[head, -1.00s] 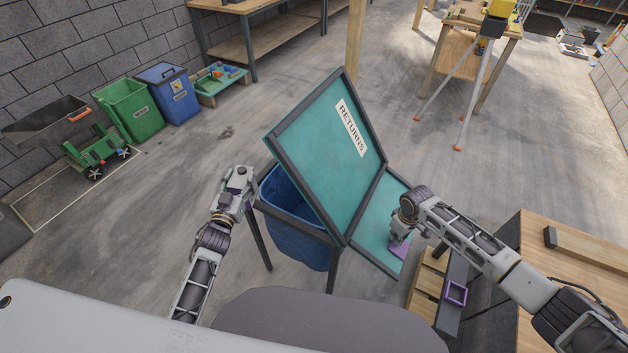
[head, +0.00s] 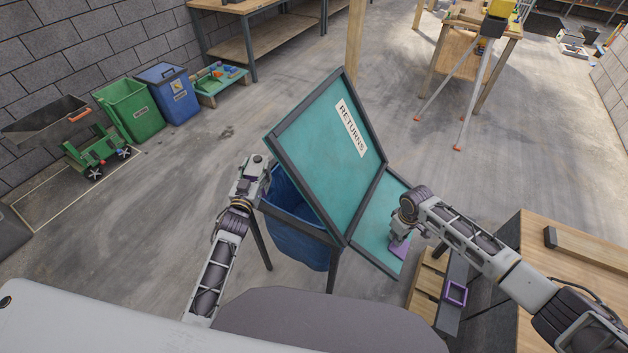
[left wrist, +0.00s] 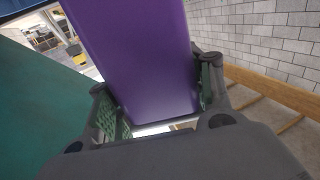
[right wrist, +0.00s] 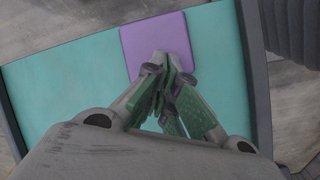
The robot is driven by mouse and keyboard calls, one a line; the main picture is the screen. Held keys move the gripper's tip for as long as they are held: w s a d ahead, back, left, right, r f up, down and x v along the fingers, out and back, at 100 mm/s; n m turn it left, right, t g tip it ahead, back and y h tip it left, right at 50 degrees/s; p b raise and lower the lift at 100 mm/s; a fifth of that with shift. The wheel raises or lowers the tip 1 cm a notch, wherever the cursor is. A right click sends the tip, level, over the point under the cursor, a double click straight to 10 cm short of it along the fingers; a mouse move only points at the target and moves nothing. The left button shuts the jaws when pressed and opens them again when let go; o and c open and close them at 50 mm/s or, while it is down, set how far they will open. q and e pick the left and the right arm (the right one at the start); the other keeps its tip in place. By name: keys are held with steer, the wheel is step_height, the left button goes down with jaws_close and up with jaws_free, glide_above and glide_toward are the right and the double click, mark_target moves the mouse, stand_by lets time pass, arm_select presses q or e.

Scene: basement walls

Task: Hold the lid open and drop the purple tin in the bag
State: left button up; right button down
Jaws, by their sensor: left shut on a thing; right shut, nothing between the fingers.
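My left gripper (head: 258,166) is shut on the purple tin (left wrist: 145,60), seen large between its fingers in the left wrist view. In the head view I cannot make out the tin. This gripper is at the upper left edge of the blue bag (head: 298,244), which hangs in a dark frame. The teal lid (head: 325,150), marked RETURNS, stands tilted open over the bag. A second teal panel (head: 372,236) joins it at an angle on the right. My right gripper (right wrist: 170,75) is shut and empty, its tips at a purple patch (right wrist: 157,42) on that panel.
A wooden bench (head: 575,285) and a purple square frame (head: 456,293) are at the lower right. Green (head: 132,110) and blue (head: 170,92) bins stand by the left wall. The floor left of the bag is clear.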

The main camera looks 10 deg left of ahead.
arm_select(q)
steer(key=w+d, duration=0.7)
steer(key=w, duration=0.4)
steer(key=shift+w+r, duration=0.15)
steer(key=shift+w, duration=0.2)
stand_by(0.7)
steer(key=o, duration=1.6)
steer(key=shift+c, duration=0.2)
steer(key=shift+o, duration=1.2)
steer(key=shift+s+f, duration=0.1)
steer(key=shift+f, duration=0.15)
steer(key=shift+o, duration=0.8)
steer(key=shift+r, duration=0.1)
steer(key=shift+s+a, duration=0.1)
